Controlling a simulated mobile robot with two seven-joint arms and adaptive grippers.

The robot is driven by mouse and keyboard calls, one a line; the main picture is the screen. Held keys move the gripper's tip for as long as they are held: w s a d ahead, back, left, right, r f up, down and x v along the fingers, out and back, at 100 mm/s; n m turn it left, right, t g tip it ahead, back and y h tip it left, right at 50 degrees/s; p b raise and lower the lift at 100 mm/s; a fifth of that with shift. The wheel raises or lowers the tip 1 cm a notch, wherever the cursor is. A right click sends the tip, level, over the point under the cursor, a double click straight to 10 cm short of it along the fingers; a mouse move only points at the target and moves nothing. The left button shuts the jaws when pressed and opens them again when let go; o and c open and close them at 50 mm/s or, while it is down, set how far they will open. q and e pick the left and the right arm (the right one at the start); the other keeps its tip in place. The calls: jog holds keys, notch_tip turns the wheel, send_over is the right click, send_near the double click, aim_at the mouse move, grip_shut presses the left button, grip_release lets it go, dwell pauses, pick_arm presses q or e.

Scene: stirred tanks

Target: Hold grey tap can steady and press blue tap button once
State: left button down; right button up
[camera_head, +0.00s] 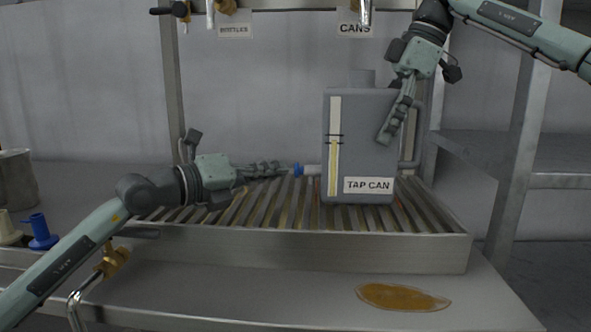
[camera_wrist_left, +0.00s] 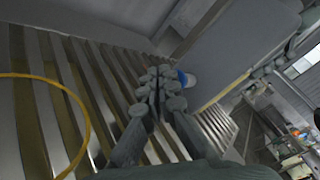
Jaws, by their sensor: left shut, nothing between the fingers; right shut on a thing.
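The grey tap can (camera_head: 360,150), labelled TAP CAN, stands upright on the slatted rack, with a pale level strip on its front. A white tap (camera_head: 313,170) with a blue button (camera_head: 298,170) sticks out low on its left side. My left gripper (camera_head: 280,169) is shut and empty, its fingertips pointing at the blue button. In the left wrist view the fingertips (camera_wrist_left: 164,82) are right beside the blue button (camera_wrist_left: 182,77) and partly hide it; I cannot tell whether they touch. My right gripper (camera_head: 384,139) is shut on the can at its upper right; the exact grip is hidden.
The slatted metal rack (camera_head: 300,246) has a raised front edge. An amber puddle (camera_head: 402,297) lies on the bench in front. A blue tap piece (camera_head: 40,232) and a grey pot (camera_head: 17,180) stand at the left. Posts and shelving stand at the right.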

pick_arm(q)
jog(key=shift+w+a, duration=0.15)
jog(key=shift+a, duration=1.1)
jog(key=shift+w+a, duration=0.1)
jog(key=shift+a, duration=1.15)
pick_arm(e)
jog(key=shift+a+f, duration=0.1)
jog(key=shift+f, duration=0.4)
jog(key=o, duration=1.4)
pick_arm(q)
jog(key=shift+f, duration=0.1)
pick_arm(e)
jog(key=o, duration=0.5)
pick_arm(q)
jog(key=shift+w, duration=0.1)
pick_arm(e)
jog(key=shift+w, duration=0.1)
jog(key=shift+r, duration=0.15)
